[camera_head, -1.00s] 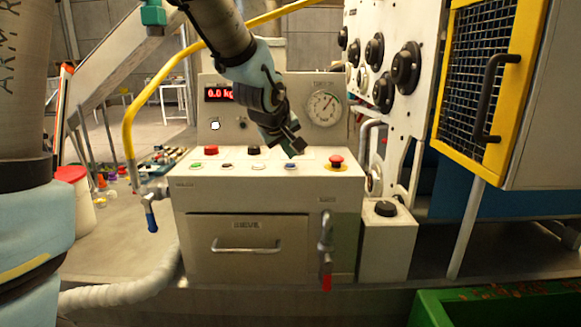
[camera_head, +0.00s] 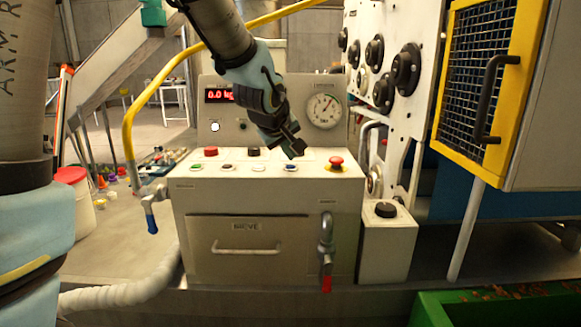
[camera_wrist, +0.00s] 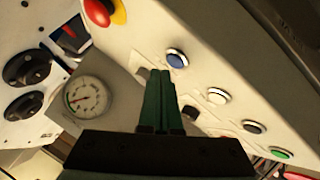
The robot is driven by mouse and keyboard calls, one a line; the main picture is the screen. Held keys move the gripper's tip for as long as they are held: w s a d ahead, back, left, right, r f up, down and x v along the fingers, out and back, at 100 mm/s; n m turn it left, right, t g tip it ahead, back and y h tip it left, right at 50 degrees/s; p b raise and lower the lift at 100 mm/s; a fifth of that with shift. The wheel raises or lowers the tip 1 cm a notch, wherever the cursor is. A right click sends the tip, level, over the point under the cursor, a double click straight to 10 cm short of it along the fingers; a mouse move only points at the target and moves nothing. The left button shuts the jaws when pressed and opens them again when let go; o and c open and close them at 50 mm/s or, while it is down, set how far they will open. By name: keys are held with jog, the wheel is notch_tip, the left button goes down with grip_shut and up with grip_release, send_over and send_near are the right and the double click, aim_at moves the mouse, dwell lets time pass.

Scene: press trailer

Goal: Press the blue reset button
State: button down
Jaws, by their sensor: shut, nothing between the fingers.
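The blue button (camera_head: 291,167) is a small round button with a pale ring on the cream console's (camera_head: 185,184) top panel. It also shows in the wrist view (camera_wrist: 177,59), just beyond and slightly right of my fingertips. My gripper (camera_head: 296,152) is shut and empty, just above the blue button in the head view. In the wrist view my gripper (camera_wrist: 160,72) shows two dark green fingers together. A small gap seems to remain between fingertips and button; whether they touch I cannot tell.
A white button (camera_wrist: 217,97) is beside the blue one, with a dark one and a green button (camera_wrist: 281,153) farther along. A red mushroom button (camera_head: 336,162) on yellow is to the right. A gauge (camera_head: 324,110) and red display (camera_head: 219,95) stand behind.

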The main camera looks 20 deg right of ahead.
aim_at(290, 168)
jog(key=shift+f, duration=0.1)
dwell(0.6)
jog(key=shift+f+b, duration=0.3)
jog(key=shift+b, duration=0.25)
jog(key=shift+f+b, duration=0.4)
jog(key=shift+b, duration=0.05)
dwell(0.4)
dwell(0.3)
jog(key=shift+r+p, duration=0.5)
jog(key=shift+r, duration=0.3)
notch_tip(290, 168, up, 5)
jog(key=p, duration=0.3)
dwell(0.8)
